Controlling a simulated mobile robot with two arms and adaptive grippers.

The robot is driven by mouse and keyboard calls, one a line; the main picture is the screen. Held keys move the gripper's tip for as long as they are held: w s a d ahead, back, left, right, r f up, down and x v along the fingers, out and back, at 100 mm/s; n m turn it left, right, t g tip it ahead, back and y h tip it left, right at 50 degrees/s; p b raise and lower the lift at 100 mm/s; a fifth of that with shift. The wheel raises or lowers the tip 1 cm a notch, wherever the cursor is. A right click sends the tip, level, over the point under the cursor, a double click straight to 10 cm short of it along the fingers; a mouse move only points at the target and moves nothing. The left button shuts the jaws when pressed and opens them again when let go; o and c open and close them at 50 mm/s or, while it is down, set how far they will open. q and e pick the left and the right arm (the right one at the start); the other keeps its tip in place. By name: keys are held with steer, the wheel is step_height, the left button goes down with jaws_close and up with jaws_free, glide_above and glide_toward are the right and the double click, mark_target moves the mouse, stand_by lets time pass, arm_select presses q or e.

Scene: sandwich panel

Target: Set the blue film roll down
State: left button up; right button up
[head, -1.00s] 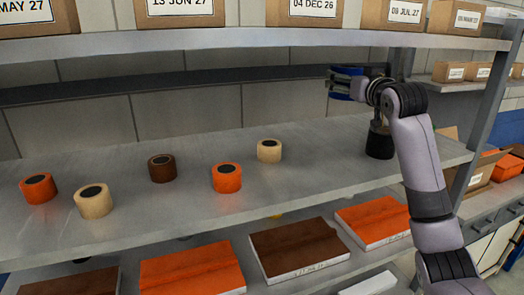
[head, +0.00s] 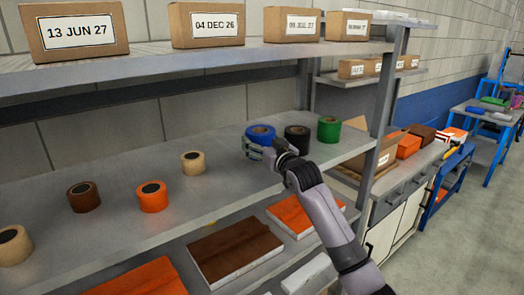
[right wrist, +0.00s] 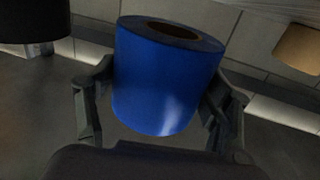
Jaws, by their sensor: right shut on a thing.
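The blue film roll (head: 261,132) is at the middle shelf, left of a black roll, with its round end facing up. In the right wrist view the blue roll (right wrist: 168,80) sits between the two fingers. My right gripper (head: 256,148) is shut on it, and the fingers press on its two sides. The roll is close to the shelf surface (head: 225,190); I cannot tell whether its underside touches. My left gripper is in neither view.
A black roll (head: 297,139) and a green roll (head: 328,128) stand to the right. A cream roll (head: 193,163), an orange roll (head: 153,196) and a brown roll (head: 83,197) stand to the left. Boxes (head: 208,25) line the shelf above.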

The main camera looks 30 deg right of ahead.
step_height(320, 180, down, 3)
steer(key=shift+w+r+p, duration=0.1)
steer(key=shift+p, duration=0.3)
steer(key=shift+f, duration=0.5)
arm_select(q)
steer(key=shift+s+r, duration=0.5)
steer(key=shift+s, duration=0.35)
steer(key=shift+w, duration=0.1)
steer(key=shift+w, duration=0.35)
arm_select(e)
steer(key=o, duration=1.4)
steer(key=shift+f, duration=0.1)
steer(key=shift+c, duration=0.2)
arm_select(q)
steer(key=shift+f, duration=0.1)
arm_select(e)
steer(key=shift+s, duration=0.2)
